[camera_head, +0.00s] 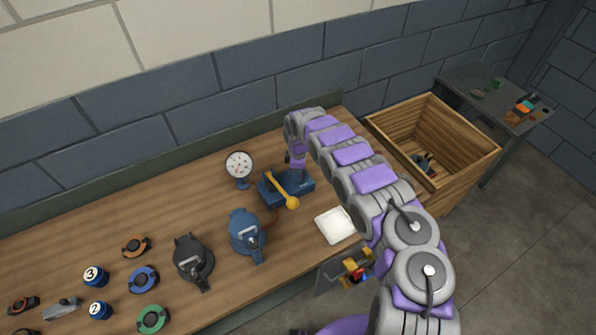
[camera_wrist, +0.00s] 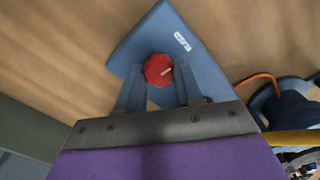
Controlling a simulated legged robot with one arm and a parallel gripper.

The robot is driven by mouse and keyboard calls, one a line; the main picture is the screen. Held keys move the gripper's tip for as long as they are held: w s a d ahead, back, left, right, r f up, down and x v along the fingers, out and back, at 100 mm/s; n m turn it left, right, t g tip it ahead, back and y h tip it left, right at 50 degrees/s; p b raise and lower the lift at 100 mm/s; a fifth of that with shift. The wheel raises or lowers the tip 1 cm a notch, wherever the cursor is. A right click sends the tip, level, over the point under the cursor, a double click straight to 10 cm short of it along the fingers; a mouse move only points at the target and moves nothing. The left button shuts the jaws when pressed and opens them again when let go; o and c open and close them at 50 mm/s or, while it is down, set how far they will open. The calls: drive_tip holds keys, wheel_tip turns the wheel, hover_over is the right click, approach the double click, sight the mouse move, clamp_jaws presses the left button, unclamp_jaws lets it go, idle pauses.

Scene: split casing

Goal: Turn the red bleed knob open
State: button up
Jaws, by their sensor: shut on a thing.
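In the head view the blue block (camera_head: 306,184) stands on the bench with a yellow lever beside my gripper (camera_head: 300,178). The knob is hidden there behind my gripper.
A yellow lever (camera_head: 286,193) leans across the block's front left. A gauge (camera_head: 239,166) and a blue casing (camera_head: 245,232) stand to the left. A white pad (camera_head: 335,225) lies to the right. A wooden crate (camera_head: 480,160) stands beyond the bench's right end.

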drive_tip(key=shift+w+r, duration=0.15)
drive_tip(key=o, duration=1)
drive_tip(key=shift+o, duration=0.2)
wheel_tip(320, 180, up, 17)
drive_tip(key=shift+a, duration=0.15)
